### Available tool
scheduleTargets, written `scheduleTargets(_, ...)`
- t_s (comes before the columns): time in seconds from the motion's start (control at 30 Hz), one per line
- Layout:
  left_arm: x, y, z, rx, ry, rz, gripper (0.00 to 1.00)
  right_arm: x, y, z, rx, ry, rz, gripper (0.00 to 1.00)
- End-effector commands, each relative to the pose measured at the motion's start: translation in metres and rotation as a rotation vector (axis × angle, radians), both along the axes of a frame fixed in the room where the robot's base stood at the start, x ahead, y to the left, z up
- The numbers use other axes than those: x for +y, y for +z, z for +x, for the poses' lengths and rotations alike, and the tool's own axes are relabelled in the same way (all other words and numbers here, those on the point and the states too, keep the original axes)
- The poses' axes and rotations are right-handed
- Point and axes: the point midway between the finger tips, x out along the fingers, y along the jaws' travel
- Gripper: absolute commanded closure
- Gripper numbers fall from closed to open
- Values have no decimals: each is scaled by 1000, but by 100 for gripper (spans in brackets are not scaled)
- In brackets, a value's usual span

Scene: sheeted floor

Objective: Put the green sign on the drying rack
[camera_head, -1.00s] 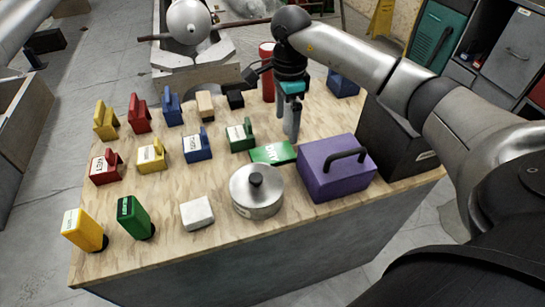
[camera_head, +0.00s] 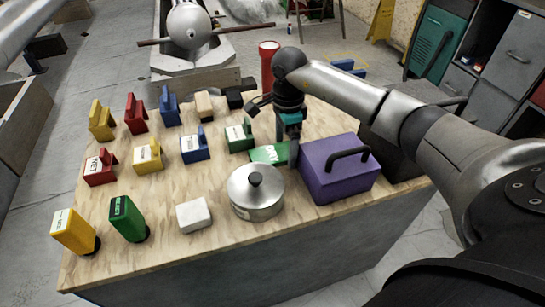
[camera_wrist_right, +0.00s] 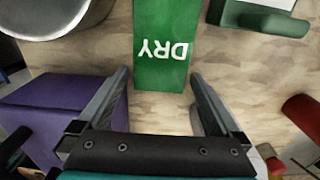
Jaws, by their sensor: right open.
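The green sign (camera_head: 268,153) with white lettering lies flat on the wooden tabletop, left of the purple box. In the right wrist view the sign (camera_wrist_right: 160,45) reads "DRY", and its near end sits between the fingertips. My right gripper (camera_head: 290,152) points down at the sign's right end, beside the purple box. In the wrist view its fingers (camera_wrist_right: 160,78) are apart, one on each side of the sign, with a gap to both its edges. I cannot make out which thing is the drying rack. My left gripper is not seen.
The purple box (camera_head: 338,168) with a dark handle stands close right of the gripper. A metal pot (camera_head: 255,195) is in front of the sign. A green handled block (camera_head: 240,137) stands behind-left. Several coloured blocks fill the left side. A red cylinder (camera_head: 267,65) stands behind.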

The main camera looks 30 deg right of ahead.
Motion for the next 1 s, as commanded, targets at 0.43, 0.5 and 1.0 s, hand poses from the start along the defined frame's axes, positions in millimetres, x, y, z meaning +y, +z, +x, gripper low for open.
scheduleTargets(0.43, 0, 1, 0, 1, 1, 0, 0, 0, -1, 0, 0, 0, 1, 19)
scheduleTargets(0.5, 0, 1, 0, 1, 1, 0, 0, 0, -1, 0, 0, 0, 0, 27)
scheduleTargets(1.0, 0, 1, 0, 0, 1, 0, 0, 0, -1, 0, 0, 0, 1, 82)
